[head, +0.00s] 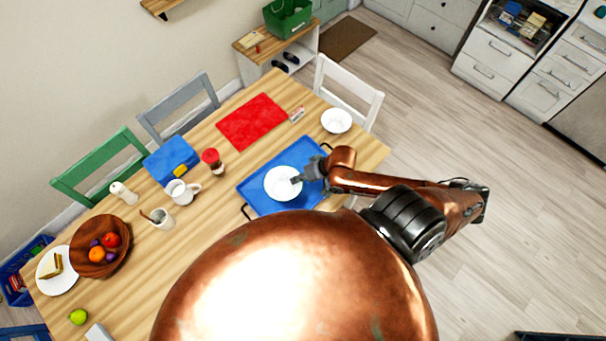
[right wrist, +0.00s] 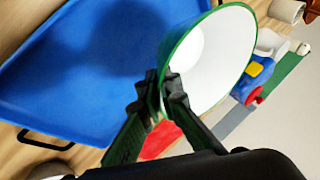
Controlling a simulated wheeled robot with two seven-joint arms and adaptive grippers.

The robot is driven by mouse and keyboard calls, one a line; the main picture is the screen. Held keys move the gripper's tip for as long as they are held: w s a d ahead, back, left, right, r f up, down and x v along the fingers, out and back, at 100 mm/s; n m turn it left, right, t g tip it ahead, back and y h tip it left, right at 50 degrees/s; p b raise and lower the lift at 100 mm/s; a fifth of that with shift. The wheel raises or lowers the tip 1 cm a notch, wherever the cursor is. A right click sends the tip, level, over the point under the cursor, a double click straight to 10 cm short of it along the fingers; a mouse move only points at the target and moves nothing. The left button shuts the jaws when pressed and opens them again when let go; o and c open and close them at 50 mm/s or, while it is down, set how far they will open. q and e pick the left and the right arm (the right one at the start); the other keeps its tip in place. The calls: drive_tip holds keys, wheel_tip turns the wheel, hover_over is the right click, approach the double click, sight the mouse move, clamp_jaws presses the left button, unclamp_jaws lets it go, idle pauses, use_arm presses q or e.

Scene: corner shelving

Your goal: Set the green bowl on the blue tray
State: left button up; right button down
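The green bowl (head: 281,184) looks white inside in the head view; its green outside and rim show in the right wrist view (right wrist: 212,58). My right gripper (head: 298,180) is shut on the bowl's rim, with one finger on each side of the wall; it also shows in the right wrist view (right wrist: 167,92). The blue tray (head: 253,192) lies on the table under the bowl. In the right wrist view the tray (right wrist: 50,85) carries a dark shadow and the bowl appears tilted and above it. My left gripper is not in view.
A white bowl (head: 337,121) stands beyond the tray's right end. A red mat (head: 252,121), red-lidded jar (head: 213,161), white mug (head: 180,193) and blue box (head: 170,158) lie behind and left. A wooden fruit bowl (head: 101,264) is at far left. The tray looks otherwise clear.

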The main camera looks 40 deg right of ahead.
drive_tip(key=w+d+f, duration=0.1)
drive_tip(key=d+f, duration=0.1)
drive_tip(key=w+d+f, duration=0.1)
drive_tip(key=d+f, duration=0.1)
drive_tip(key=w+d+f, duration=0.1)
drive_tip(key=d+f, duration=0.1)
drive_tip(key=f, duration=0.1)
drive_tip(key=shift+w+d, duration=0.25)
drive_tip(key=shift+d, duration=0.05)
wheel_tip(320, 180, down, 3)
drive_tip(key=shift+d+f, duration=0.1)
drive_tip(key=c, duration=2.6)
unclamp_jaws()
drive_tip(key=shift+f, duration=0.1)
drive_tip(key=shift+c, duration=0.2)
drive_tip(key=shift+o, duration=1.1)
drive_tip(key=v, duration=1.2)
